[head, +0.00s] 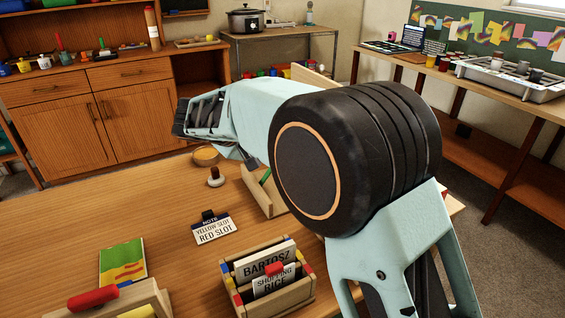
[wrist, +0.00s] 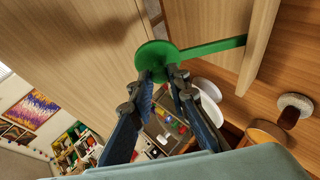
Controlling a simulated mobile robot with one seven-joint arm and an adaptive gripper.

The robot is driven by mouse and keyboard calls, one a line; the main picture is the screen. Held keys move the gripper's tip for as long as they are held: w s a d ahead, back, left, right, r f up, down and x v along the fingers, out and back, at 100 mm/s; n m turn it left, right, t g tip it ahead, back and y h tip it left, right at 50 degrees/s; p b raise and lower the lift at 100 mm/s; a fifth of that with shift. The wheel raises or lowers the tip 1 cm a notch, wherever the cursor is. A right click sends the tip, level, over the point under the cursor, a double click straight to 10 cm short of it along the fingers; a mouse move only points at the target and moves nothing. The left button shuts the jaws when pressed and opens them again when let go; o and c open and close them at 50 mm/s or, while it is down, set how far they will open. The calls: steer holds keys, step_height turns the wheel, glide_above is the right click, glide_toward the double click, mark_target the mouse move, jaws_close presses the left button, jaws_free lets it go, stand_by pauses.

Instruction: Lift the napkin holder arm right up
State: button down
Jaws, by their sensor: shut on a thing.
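The napkin holder (head: 256,195) is a light wooden piece on the table, partly hidden behind my arm in the head view. Its green arm (head: 266,176) shows there as a short slanted piece. In the wrist view the green arm (wrist: 215,50) is a bar running from a wooden upright (wrist: 262,45) to a round green disc (wrist: 155,53) at its end. My gripper (wrist: 163,74) has its fingertips closed together at the disc and is shut on the green arm. In the head view my arm hides most of the gripper and the contact.
A wooden card box (head: 270,300) stands at the table front, with a note sign (head: 213,230) behind it. The table's left side (head: 60,235) has free room.

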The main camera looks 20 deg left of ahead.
steer(key=s+a+n+t+h+b, duration=0.2)
steer(key=s+a+t+h+b, duration=0.1)
steer(key=s+a+t+b, duration=0.2)
steer(key=shift+s+a+f, duration=0.3)
steer(key=shift+s+a, duration=0.15)
steer(key=shift+s, duration=0.55)
steer(key=shift+f, duration=0.15)
steer(key=c, duration=1.8)
jaws_free()
